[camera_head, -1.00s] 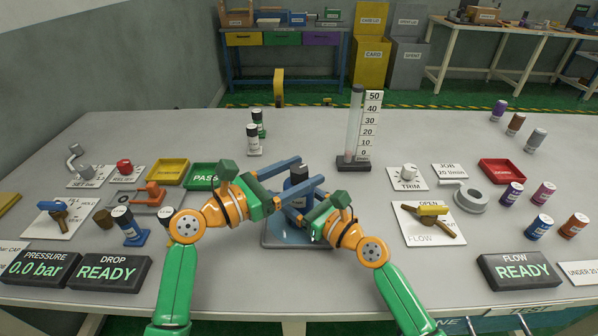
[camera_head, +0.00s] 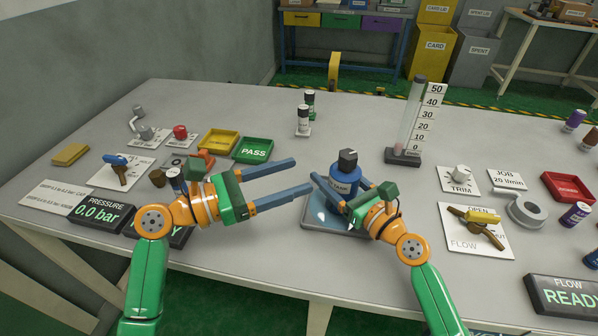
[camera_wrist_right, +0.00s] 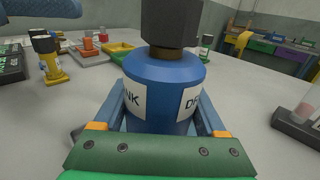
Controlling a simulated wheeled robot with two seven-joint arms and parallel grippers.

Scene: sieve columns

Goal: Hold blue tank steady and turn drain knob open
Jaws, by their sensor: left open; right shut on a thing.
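The blue tank (camera_head: 344,186) stands upright on a grey-blue tray (camera_head: 318,214) near the front middle of the table. It has white labels and a dark knob (camera_head: 347,160) on top. In the right wrist view the tank (camera_wrist_right: 165,78) sits between the fingers, with the dark knob (camera_wrist_right: 170,22) on a brass neck above it. My right gripper (camera_head: 343,192) is shut on the tank body from the right front. My left gripper (camera_head: 303,175) is open and empty, just left of the tank, its fingers pointing right towards it. No contact with the tank shows there.
A column with a scale (camera_head: 410,125) stands behind right of the tank. Two small bottles (camera_head: 304,118) stand behind it. A green PASS tray (camera_head: 253,150) and a yellow tray (camera_head: 218,141) lie left.

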